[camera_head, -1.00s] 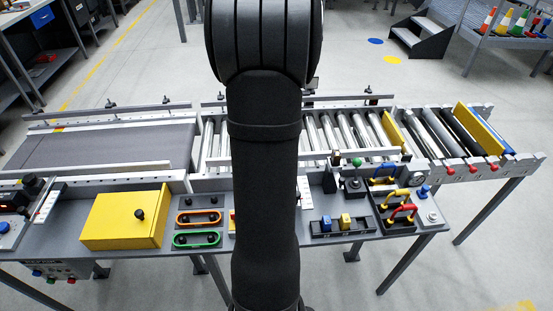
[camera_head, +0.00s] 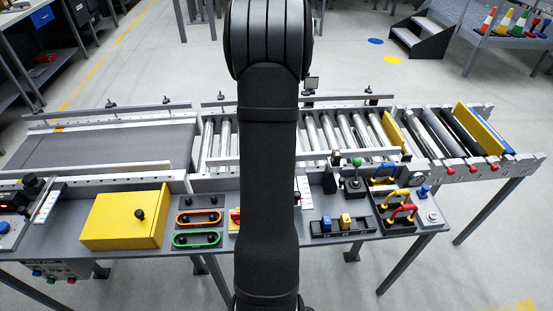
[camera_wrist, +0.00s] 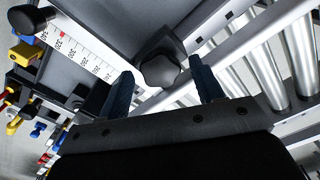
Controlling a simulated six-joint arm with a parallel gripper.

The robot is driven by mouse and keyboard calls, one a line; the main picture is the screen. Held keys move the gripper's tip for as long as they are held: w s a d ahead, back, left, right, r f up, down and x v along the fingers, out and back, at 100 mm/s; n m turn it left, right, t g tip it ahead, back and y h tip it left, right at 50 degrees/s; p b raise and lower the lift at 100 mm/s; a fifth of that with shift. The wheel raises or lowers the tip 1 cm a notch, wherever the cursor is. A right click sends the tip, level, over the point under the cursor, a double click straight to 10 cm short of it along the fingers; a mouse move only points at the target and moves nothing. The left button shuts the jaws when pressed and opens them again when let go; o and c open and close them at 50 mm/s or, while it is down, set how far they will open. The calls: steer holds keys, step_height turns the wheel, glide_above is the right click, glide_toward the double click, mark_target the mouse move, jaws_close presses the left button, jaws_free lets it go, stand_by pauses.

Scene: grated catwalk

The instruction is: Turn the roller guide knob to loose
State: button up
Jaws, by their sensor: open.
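In the wrist view, a dark lobed knob (camera_wrist: 160,66), which looks like the roller guide knob, sits beside the grey rail, just beyond and between my fingertips. My gripper (camera_wrist: 162,82) is open, with one dark blue finger on each side of the knob's near end. I see no clear contact between fingers and knob. No loose or tight marking is readable. In the head view my arm hides the gripper and the bench behind it.
A white scale strip (camera_wrist: 88,48) runs left of the knob, towards a black round knob (camera_wrist: 27,18). The metal rollers (camera_wrist: 265,75) lie to the right. The head view shows a yellow box (camera_head: 125,220), coloured handles (camera_head: 398,203) and a green-topped lever (camera_head: 356,170) on the bench.

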steer(key=c, duration=1)
steer(key=shift+n, duration=0.3)
steer(key=n, duration=1.3)
steer(key=shift+n, duration=2.7)
